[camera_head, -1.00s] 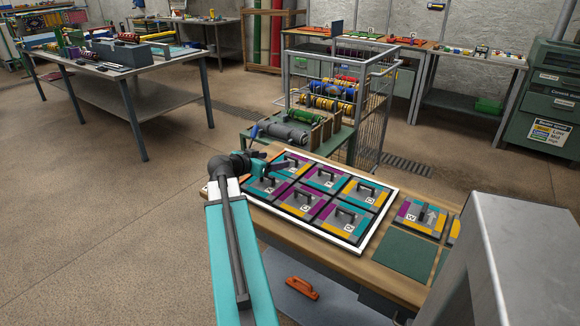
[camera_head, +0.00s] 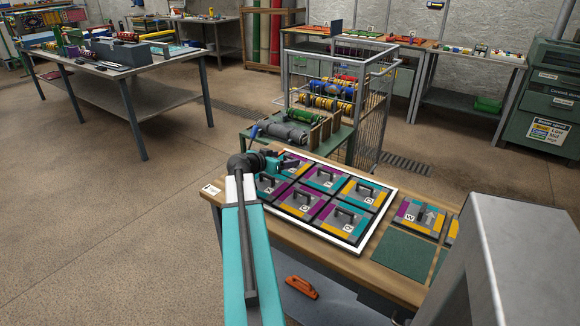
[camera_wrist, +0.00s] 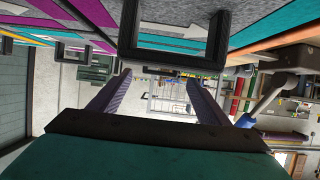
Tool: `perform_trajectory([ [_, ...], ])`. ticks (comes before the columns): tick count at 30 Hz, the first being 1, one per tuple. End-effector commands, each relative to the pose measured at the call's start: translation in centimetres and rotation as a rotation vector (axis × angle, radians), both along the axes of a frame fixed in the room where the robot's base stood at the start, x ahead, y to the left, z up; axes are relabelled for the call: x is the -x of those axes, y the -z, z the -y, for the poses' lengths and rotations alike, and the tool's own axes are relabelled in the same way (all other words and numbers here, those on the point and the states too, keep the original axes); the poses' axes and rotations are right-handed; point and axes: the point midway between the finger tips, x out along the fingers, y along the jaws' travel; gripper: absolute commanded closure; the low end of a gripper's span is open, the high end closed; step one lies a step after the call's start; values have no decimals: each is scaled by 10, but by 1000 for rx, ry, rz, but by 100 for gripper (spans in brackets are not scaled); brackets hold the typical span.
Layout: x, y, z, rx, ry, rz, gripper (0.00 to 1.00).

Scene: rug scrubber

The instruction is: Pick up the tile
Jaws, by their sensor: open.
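Several square tiles in teal, purple, yellow and grey, each with a black bridge handle, lie in a white-rimmed frame (camera_head: 372,236) on the wooden table. A further tile marked W (camera_head: 420,215) lies outside the frame to its right. My gripper (camera_head: 290,164) is at the frame's back left corner, partly hidden by my arm. In the wrist view my gripper's two fingers (camera_wrist: 155,97) are apart, with nothing between them. A dark handle (camera_wrist: 176,60) on a tile face stands just ahead of the fingertips. Contact with it cannot be told.
Dark green mats (camera_head: 404,254) lie at the table's right. An orange-handled tool (camera_head: 301,288) is on the shelf below. A green cart (camera_head: 257,145) with rolls and a metal cage rack (camera_head: 376,105) stand close behind the table. Open floor lies to the left.

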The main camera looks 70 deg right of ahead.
Motion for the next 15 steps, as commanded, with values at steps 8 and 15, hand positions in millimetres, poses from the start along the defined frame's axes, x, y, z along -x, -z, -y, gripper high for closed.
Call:
perform_trajectory([
  [8,4,5,15,-1,2,0,30],
  [15,9,15,38,-1,0,0,30],
])
